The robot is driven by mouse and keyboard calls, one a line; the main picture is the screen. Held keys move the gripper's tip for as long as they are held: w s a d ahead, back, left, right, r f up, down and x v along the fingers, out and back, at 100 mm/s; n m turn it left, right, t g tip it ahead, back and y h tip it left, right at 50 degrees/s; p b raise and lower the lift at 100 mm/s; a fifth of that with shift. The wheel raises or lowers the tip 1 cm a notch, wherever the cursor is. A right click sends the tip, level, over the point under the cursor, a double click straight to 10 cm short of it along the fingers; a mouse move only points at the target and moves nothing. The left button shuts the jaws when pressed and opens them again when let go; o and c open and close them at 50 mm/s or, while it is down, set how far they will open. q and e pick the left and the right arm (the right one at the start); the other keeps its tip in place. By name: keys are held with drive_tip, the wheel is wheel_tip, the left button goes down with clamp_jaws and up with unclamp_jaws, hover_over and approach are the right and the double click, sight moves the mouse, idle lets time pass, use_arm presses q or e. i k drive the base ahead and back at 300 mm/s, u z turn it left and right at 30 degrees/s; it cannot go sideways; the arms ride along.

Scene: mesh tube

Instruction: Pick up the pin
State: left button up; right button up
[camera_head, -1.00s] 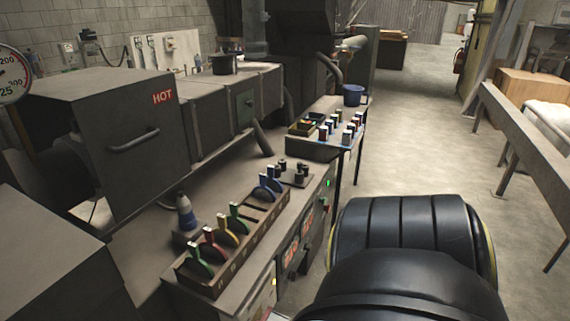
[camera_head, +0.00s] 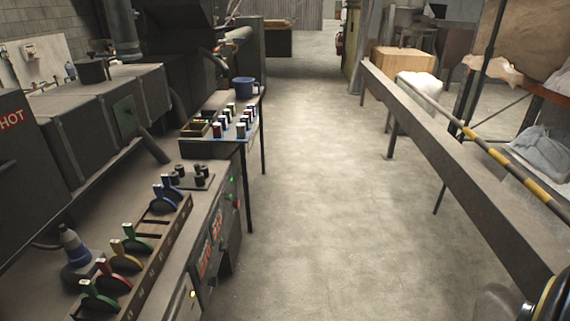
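I cannot tell which thing is the pin. A row of small upright pieces in dark, blue and red (camera_head: 235,121) stands on a small side table (camera_head: 193,149). A dark rack (camera_head: 148,262) in the lower left holds several coloured discs with pale tops, among them a green one (camera_head: 97,298), a red one (camera_head: 112,277) and a blue one (camera_head: 174,192). Several short black cylinders (camera_head: 190,173) stand on a plate behind the rack. Neither gripper is in view. Only a dark rounded part with a yellow edge, probably mine, shows at the lower right corner.
A blue-and-grey cone (camera_head: 75,245) stands left of the rack. A blue mug (camera_head: 244,87) sits at the side table's back. A dark box marked HOT (camera_head: 20,150) is at the left. A long metal rail (camera_head: 460,160) runs along the right. The floor (camera_head: 310,180) between is clear.

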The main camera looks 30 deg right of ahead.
sight(197, 169)
drive_tip(key=k, duration=0.95)
drive_tip(key=z, duration=1.05)
drive_tip(key=i, duration=1.75)
drive_tip(key=u, duration=0.35)
drive_tip(key=i, duration=1.15)
drive_tip(key=u, duration=1.2)
